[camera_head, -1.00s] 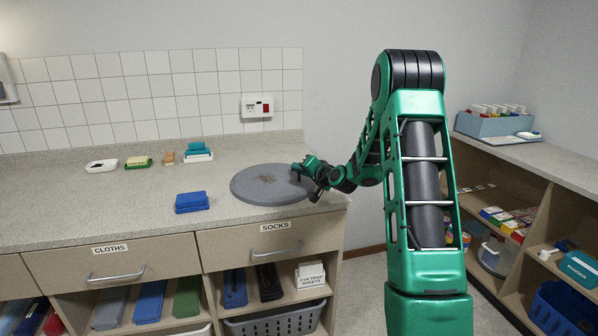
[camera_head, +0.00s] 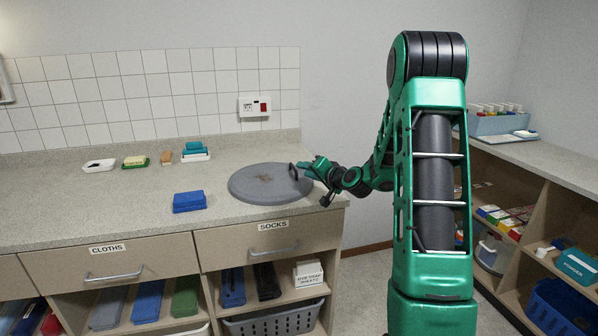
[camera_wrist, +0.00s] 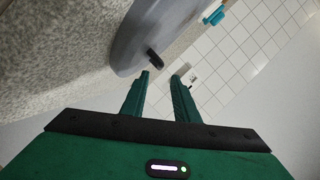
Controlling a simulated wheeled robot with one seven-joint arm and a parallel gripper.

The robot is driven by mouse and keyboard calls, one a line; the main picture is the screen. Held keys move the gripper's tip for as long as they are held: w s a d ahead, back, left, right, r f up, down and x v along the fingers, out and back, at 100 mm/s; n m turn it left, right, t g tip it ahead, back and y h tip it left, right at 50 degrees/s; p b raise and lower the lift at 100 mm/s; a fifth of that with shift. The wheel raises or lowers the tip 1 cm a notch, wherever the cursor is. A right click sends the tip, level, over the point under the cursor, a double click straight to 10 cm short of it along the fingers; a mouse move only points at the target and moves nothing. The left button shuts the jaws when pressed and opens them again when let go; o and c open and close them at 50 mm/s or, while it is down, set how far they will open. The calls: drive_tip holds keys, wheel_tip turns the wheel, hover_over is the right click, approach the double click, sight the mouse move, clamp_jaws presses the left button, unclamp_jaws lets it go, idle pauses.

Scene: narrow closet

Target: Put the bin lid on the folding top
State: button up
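The bin lid (camera_head: 258,188), a grey round disc with a brown smudge, lies flat on the speckled folding top (camera_head: 120,212), near its right end. Its dark handle (camera_head: 294,172) stands up at the right side of the lid. My gripper (camera_head: 309,167) is just right of the handle. In the wrist view, my gripper's fingers (camera_wrist: 162,74) are spread with nothing between them. There the handle (camera_wrist: 154,59) sits just beyond the fingertips, apart from them, and part of the lid (camera_wrist: 140,35) shows.
A blue folded stack (camera_head: 190,201) lies left of the lid. Soap dishes (camera_head: 100,165) and a teal-and-white stack (camera_head: 195,152) stand farther back. Shelves (camera_head: 540,230) stand at right. The front left of the top is clear.

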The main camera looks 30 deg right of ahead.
drive_tip(key=v, duration=0.5)
drive_tip(key=shift+s+a, duration=0.1)
drive_tip(key=shift+a, duration=0.3)
drive_tip(key=s+a+f+n+g+y, duration=0.1)
drive_tip(key=s+a+n+g, duration=0.3)
drive_tip(key=s+a, duration=0.15)
drive_tip(key=s+a+g, duration=0.1)
drive_tip(key=s+g, duration=0.2)
drive_tip(key=s, duration=0.9)
drive_tip(key=s+a+g, duration=0.2)
drive_tip(key=s+g, duration=0.2)
drive_tip(key=s, duration=0.9)
drive_tip(key=s+a+g+h, duration=0.1)
drive_tip(key=s+g, duration=0.3)
drive_tip(key=s, duration=0.9)
drive_tip(key=shift+a+f, duration=0.3)
drive_tip(key=shift+a, duration=0.35)
drive_tip(key=shift+w, duration=0.1)
drive_tip(key=shift+w+f, duration=0.25)
drive_tip(key=shift+w, duration=0.4)
